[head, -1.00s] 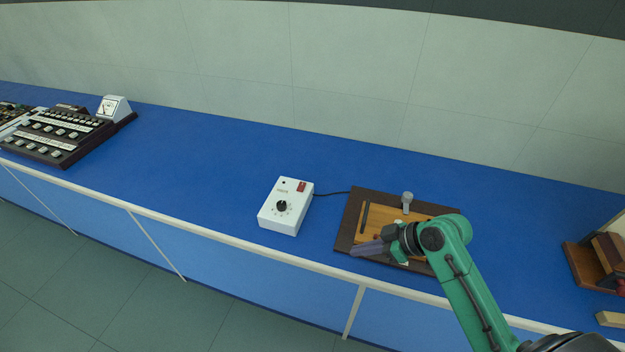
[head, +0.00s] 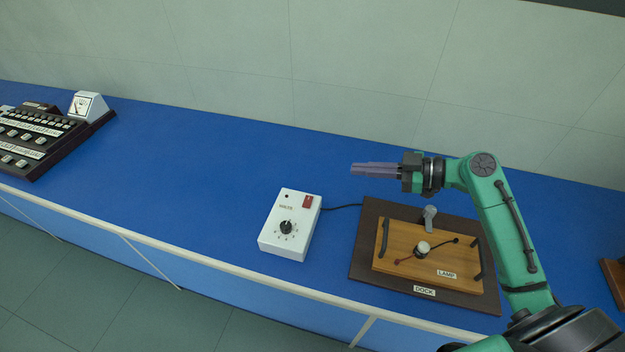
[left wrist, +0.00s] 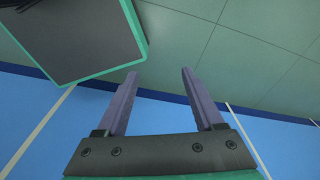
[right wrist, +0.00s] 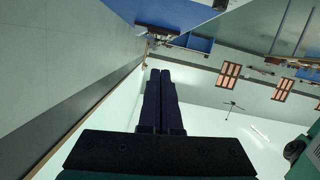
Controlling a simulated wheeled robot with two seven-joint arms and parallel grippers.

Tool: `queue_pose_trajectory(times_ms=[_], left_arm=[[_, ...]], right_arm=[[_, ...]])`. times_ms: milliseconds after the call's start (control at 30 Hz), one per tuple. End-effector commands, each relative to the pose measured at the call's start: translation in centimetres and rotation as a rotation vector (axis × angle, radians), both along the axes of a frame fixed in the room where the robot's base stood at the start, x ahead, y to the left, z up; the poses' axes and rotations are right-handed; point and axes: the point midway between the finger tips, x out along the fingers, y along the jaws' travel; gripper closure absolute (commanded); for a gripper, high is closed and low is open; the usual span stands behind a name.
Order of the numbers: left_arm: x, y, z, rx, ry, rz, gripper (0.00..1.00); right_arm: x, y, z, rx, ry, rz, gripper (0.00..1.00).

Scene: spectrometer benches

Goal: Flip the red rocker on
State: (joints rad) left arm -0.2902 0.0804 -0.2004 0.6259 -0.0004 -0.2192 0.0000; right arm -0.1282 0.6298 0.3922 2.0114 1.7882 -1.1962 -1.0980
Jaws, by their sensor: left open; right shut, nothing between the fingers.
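The red rocker (head: 307,202) is a small red switch at the top right of the white box (head: 283,243), which has a black dial (head: 287,227). The box stands on the blue bench. My right gripper (head: 353,169) is shut and empty. In the head view it shows above and to the right of the rocker, apart from it, with its fingers pointing left. The right wrist view also shows its fingers (right wrist: 164,72) pressed together. My left gripper (left wrist: 159,76) is open and empty in the left wrist view and is out of the head view. The rocker's tilt is too small to tell.
A wooden lamp board (head: 395,267) lies on the dark dock (head: 366,240) right of the box. A black cable (head: 343,206) runs from the box toward the dock. A dark panel with knobs (head: 40,150) stands far left. The bench between is clear.

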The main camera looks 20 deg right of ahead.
Motion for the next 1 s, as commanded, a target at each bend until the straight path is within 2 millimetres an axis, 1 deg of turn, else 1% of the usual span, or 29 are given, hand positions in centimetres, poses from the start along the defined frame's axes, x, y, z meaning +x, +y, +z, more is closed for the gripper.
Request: queue_pose_trajectory(times_ms=[33, 167, 233, 333, 433, 567, 733, 833, 933, 1000], left_arm=[[0.3, 0.0, -1.7, 0.0, -0.005, 0.0, 0.31], [0.6, 0.0, -3.8, 0.0, -0.008, 0.0, 0.31], [0.0, 0.0, -5.0, 0.001, 0.0, 0.0, 0.31], [-1.5, 0.1, -6.6, 0.002, 0.023, 0.001, 0.31], [-2.5, 0.2, -7.8, 0.004, 0.039, 0.001, 0.31], [-2.3, 0.2, -7.9, 0.004, 0.037, 0.001, 0.31], [-0.8, 0.1, -7.6, 0.001, 0.012, 0.001, 0.31], [-0.5, 0.0, -7.5, 0.0, 0.006, 0.001, 0.31], [-0.5, 0.0, -7.1, 0.0, 0.007, 0.001, 0.31], [-0.6, 0.0, -6.6, 0.001, 0.008, 0.001, 0.31]], right_arm=[[0.0, 0.0, -1.8, 0.0, 0.002, 0.001, 1.0], [-0.1, 0.0, -3.9, 0.0, 0.002, 0.0, 1.0], [-0.1, 0.0, -5.1, 0.0, 0.002, 0.0, 1.0], [-0.1, 0.0, -6.6, 0.0, 0.002, 0.0, 1.0], [-0.1, 0.0, -7.7, 0.0, 0.002, 0.0, 1.0], [-0.1, 0.0, -7.8, 0.0, 0.002, 0.0, 1.0], [-0.1, 0.0, -7.6, 0.0, 0.002, 0.0, 1.0], [-0.1, 0.1, -7.6, 0.0, 0.002, 0.0, 1.0], [0.3, 0.6, -7.5, 0.002, 0.001, 0.001, 1.0], [0.8, 1.4, -7.7, 0.002, 0.003, 0.001, 1.0]])
